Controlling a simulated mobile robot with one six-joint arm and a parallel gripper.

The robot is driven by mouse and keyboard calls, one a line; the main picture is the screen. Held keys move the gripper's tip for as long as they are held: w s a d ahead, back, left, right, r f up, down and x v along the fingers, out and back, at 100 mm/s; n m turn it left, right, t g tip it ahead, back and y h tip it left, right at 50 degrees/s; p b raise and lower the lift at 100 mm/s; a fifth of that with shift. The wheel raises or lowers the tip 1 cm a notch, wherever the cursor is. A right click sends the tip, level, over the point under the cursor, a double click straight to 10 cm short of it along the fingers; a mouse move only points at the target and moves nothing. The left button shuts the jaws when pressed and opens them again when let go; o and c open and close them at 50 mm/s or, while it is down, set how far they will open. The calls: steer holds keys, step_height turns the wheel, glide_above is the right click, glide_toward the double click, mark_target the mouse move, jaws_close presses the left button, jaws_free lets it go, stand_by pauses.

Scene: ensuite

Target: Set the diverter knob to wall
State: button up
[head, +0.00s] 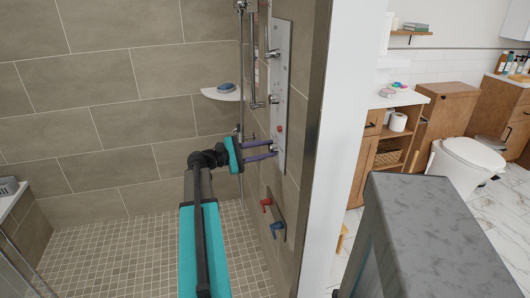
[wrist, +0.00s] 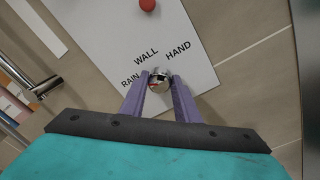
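The diverter knob (wrist: 159,82) is a small round metallic knob on a white shower panel (wrist: 120,28). The panel prints RAIN, WALL and HAND in an arc around the knob. A red mark on the knob lies on its left side, towards RAIN rather than WALL. My gripper (wrist: 160,78) has its two purple fingers on either side of the knob, close against it. I cannot tell if they press on it. In the head view, my gripper (head: 272,147) reaches the lower part of the panel (head: 283,60), its fingers apart; the knob is mostly hidden between them.
A red button (wrist: 147,5) sits above the labels. Red (head: 266,202) and blue (head: 277,228) handles are on the wall below the panel. A metal rail (head: 241,70) and a corner shelf (head: 222,94) are left of it. The tiled shower floor (head: 110,250) is clear.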

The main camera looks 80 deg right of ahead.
steer(key=shift+a+f, duration=0.1)
steer(key=shift+a, duration=0.5)
steer(key=shift+d, duration=0.35)
steer(key=shift+s+d+f+m+b, duration=0.1)
steer(key=shift+m+b, duration=0.2)
steer(key=shift+m, duration=0.1)
steer(key=shift+d+m+g+b, duration=0.1)
steer(key=shift+m+g+b, duration=0.15)
steer(key=shift+m+b, duration=2.55)
steer(key=shift+d+m+g+b, duration=0.1)
steer(key=shift+m+g+b, duration=0.15)
steer(key=shift+m+b, duration=2.5)
steer(key=shift+m, duration=0.25)
